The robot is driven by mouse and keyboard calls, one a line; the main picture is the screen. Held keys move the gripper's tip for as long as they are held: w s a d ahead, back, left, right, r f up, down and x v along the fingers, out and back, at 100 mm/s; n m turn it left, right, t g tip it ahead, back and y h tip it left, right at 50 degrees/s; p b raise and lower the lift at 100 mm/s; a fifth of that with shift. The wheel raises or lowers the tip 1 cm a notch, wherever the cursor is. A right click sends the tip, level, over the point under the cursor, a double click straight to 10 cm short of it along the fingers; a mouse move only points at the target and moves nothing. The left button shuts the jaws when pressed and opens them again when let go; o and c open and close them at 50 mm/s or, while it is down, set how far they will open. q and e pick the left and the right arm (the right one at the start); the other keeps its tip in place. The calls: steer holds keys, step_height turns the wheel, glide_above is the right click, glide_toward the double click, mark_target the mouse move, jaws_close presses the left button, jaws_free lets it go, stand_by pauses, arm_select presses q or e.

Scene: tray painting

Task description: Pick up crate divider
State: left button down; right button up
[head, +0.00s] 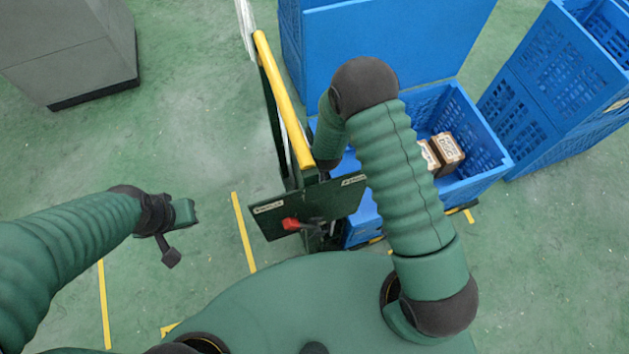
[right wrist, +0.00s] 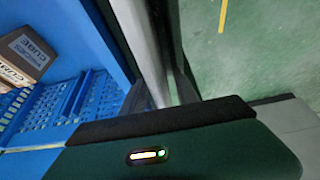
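I cannot pick out a crate divider with certainty. In the right wrist view a pale grey upright strip (right wrist: 143,45) runs down between the two dark fingers of my right gripper (right wrist: 165,95). A dark gap shows on the strip's right side, and I cannot tell whether a finger touches it. The gripper is beside the blue crate wall (right wrist: 108,35). In the head view my right arm hides most of this gripper. My left gripper (head: 178,232) hangs over bare floor at the left, apart from everything; its finger opening is unclear.
A blue crate (head: 487,173) holds small brown boxes (head: 447,155). Tall blue crates stand behind (head: 385,45) and at the right (head: 530,100). Green floor is clear at left.

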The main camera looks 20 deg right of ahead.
steer(key=shift+c, duration=0.6)
jaws_close()
stand_by(0.8)
